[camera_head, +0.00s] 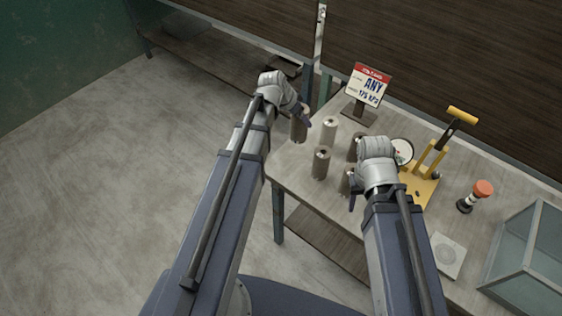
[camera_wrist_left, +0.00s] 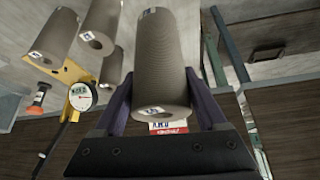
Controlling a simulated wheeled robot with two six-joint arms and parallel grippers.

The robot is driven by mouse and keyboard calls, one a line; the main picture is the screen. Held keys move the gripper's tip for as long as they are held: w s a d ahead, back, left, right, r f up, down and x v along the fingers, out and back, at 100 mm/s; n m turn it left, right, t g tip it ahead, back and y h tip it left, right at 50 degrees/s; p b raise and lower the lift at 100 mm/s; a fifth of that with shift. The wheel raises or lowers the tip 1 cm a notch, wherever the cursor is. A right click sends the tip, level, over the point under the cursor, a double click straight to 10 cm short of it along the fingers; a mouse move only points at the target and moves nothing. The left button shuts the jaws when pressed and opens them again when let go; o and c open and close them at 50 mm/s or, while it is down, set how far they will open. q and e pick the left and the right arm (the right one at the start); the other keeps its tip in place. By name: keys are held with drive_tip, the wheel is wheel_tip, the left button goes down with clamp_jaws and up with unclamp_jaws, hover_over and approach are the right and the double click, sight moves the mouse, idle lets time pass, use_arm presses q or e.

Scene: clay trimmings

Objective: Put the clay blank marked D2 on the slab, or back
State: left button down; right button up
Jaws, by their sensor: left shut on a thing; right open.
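My left gripper (camera_head: 302,112) is shut on a grey-brown clay cylinder (camera_head: 298,129) at the table's left end. The left wrist view shows this cylinder (camera_wrist_left: 160,50) between both fingers, with a small label near its end that I cannot read. Other clay cylinders stand on the table: a back one (camera_head: 330,130), a front one (camera_head: 321,165), and two partly hidden by my right gripper. My right gripper (camera_head: 353,188) is open beside one of these (camera_head: 345,182). I cannot tell which is marked D2. A pale square plate with a round mark (camera_head: 449,254), possibly the slab, lies bare at the right.
A sign reading ANY (camera_head: 367,86) stands at the back. A dial gauge (camera_head: 402,151) on a yellow stand (camera_head: 420,187) stands right of the cylinders. An orange-topped tool (camera_head: 482,189) and a glass box (camera_head: 527,262) occupy the right.

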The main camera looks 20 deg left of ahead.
sight(295, 126)
use_arm(q)
drive_tip(key=shift+a+f+b, duration=0.2)
drive_tip(key=shift+f+b, duration=0.2)
drive_tip(key=shift+f, duration=0.2)
drive_tip(key=shift+a+f+b, duration=0.2)
drive_tip(key=shift+f+b, duration=0.2)
drive_tip(key=shift+f, duration=0.2)
drive_tip(key=shift+s+a+f+b, duration=0.1)
drive_tip(key=shift+a+f+b, duration=0.05)
drive_tip(key=shift+f+b, duration=0.45)
drive_tip(key=shift+a+f+b, duration=0.1)
drive_tip(key=shift+f+b, duration=0.45)
drive_tip(key=shift+b, duration=0.05)
drive_tip(key=shift+w+a+r+m+p, duration=0.1)
drive_tip(key=shift+w+r+m+p, duration=0.2)
drive_tip(key=shift+r+m+p, duration=0.35)
drive_tip(key=shift+w+r+m+g+h, duration=0.1)
drive_tip(key=shift+r+m+g+h, duration=0.1)
drive_tip(key=shift+m+g+h, duration=0.15)
drive_tip(key=shift+m, duration=0.3)
wheel_tip(295, 126, down, 10)
drive_tip(key=b, duration=0.9)
drive_tip(key=shift+b, duration=0.35)
drive_tip(key=shift+f, duration=0.2)
unclamp_jaws()
drive_tip(key=shift+r, duration=0.1)
